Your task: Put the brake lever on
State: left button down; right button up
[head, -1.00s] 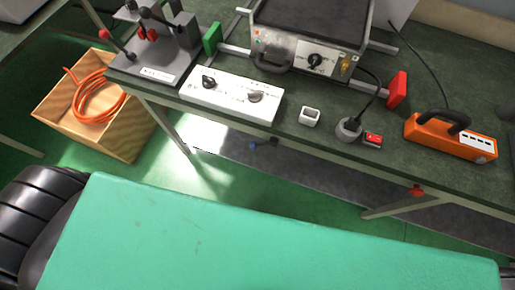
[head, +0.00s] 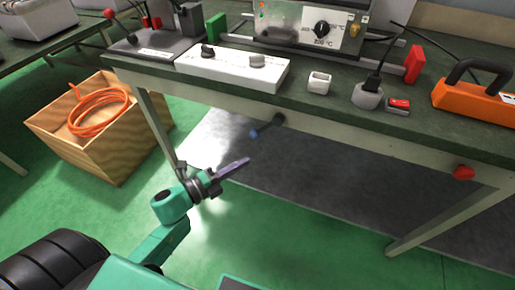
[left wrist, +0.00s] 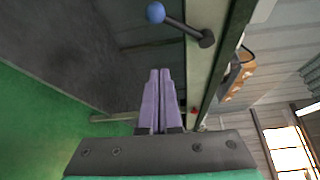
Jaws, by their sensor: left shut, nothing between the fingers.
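A dark lever with a blue knob (head: 267,128) sits under the front edge of the workbench; I take it to be the brake lever. In the left wrist view the lever (left wrist: 181,25) slants from its dark pivot, at the bench's side rail, up and left to its blue ball end. My left gripper (head: 245,161) is in front of the bench, below and left of the lever and apart from it. Its purple fingers (left wrist: 159,76) are closed together with nothing between them. My right gripper is not in view.
The workbench (head: 330,108) carries a white control box (head: 232,68), a white cup-like block (head: 319,82), a grey plug (head: 367,95) and an orange tool (head: 475,101). A red knob (head: 462,172) shows under its right side. A wooden crate (head: 110,150) with orange hose stands at left.

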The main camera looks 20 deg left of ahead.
aim_at(262, 129)
pick_arm(q)
jog(key=w+d, duration=0.1)
jog(key=w, duration=0.8)
jog(key=shift+w+d, duration=0.15)
jog(key=shift+d, duration=0.15)
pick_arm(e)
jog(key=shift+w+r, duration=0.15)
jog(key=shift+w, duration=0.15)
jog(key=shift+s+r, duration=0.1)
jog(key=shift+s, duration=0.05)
